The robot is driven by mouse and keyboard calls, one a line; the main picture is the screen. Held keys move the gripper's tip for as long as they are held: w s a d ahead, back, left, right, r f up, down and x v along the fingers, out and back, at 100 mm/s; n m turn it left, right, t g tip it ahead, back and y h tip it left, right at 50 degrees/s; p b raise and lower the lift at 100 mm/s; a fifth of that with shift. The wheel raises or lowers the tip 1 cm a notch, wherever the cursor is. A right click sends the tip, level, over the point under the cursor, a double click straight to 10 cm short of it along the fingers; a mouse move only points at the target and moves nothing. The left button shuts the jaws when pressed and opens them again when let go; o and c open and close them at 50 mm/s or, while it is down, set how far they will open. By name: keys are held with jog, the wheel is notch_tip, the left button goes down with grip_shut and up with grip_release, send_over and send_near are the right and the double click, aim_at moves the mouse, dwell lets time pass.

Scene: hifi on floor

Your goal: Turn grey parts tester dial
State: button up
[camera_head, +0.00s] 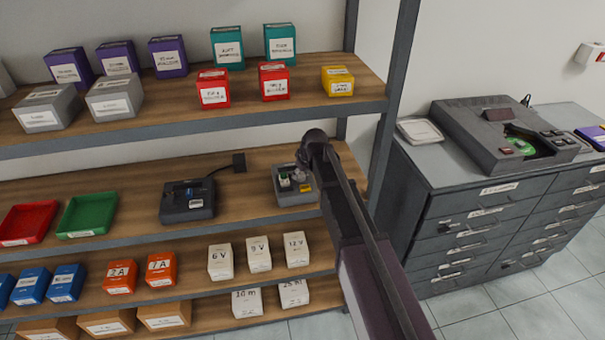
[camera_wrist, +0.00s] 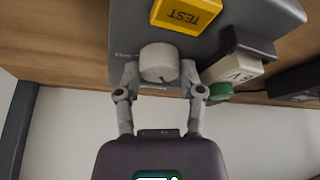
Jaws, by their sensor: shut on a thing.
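The grey parts tester (camera_head: 297,192) sits on the middle wooden shelf, at its right end. In the wrist view the tester (camera_wrist: 213,40) shows a yellow TEST button (camera_wrist: 186,14) and a light round dial (camera_wrist: 159,64). My gripper (camera_wrist: 160,80) has one finger on each side of the dial and is shut on it. A white block with a green round part (camera_wrist: 222,90) is at the tester, right of the dial. In the head view my arm covers part of the tester's right side, and the dial is hard to make out.
A dark device (camera_head: 188,201) with a cable stands left on the same shelf, beside green (camera_head: 88,215) and red (camera_head: 28,222) trays. Labelled boxes fill the shelves above and below. A grey shelf post (camera_head: 394,100) and a drawer cabinet (camera_head: 480,215) stand to the right.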

jog(key=shift+m, duration=0.4)
jog(key=o, duration=1.2)
jog(key=shift+c, duration=0.2)
jog(key=s+d+r+m+g+h+p, duration=0.1)
jog(key=s+d+r+m+p, duration=0.2)
jog(key=s+d, duration=0.8)
jog(key=s+d+r+m+g+h+p, duration=0.2)
jog(key=s+d+r+m+p, duration=0.2)
jog(key=s+d+p, duration=0.3)
jog(key=s+d+r, duration=0.1)
jog(key=s+d, duration=0.4)
jog(key=s, duration=0.2)
jog(key=shift+s+d+r+g, duration=0.3)
jog(key=shift+s, duration=0.1)
